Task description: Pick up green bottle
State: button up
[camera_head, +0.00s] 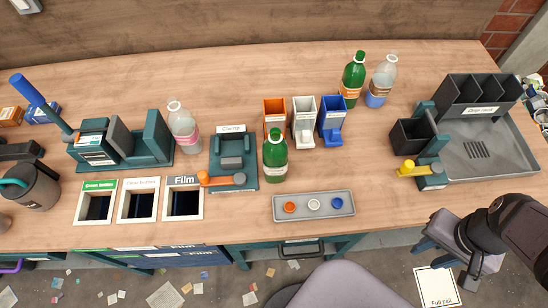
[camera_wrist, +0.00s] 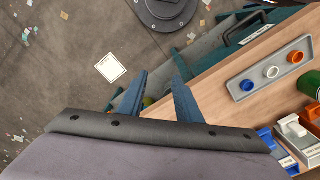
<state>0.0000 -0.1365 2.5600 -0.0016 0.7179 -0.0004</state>
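A green bottle (camera_head: 275,158) with an orange-and-white label stands on the wooden table near the middle, right of the clamp fixture. A second green bottle (camera_head: 353,78) stands farther back, next to a clear bottle. In the wrist view, part of a green object (camera_wrist: 311,85), apparently a bottle, shows at the right edge. My gripper (camera_head: 442,268) is at the lower right, beyond the table's front edge, well away from both green bottles. In the wrist view my gripper (camera_wrist: 161,65) has its two blue fingers apart with nothing held between them.
A grey tray (camera_head: 279,213) with three coloured caps lies near the front edge. Orange, white and blue bins (camera_head: 303,140) stand behind the nearer bottle. The clamp fixture (camera_head: 233,160) is close on its left. A clear bottle (camera_head: 186,128) stands farther left. A dark rack (camera_head: 480,88) stands right.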

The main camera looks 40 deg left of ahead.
jog(key=o, duration=1.2)
jog(key=w+a+r+n+p, duration=0.1)
jog(key=w+a+r+n, duration=0.3)
jog(key=w+a+n, duration=0.35)
notch_tip(320, 180, up, 6)
jog(key=n+p, duration=0.3)
jog(key=n, duration=2.5)
send_over(275, 144)
jog(key=shift+w+a+r, duration=0.15)
jog(key=shift+w+a, duration=0.3)
jog(key=shift+d+f+p, duration=0.1)
jog(key=shift+f+p, duration=1.25)
jog(key=shift+f, duration=2.3)
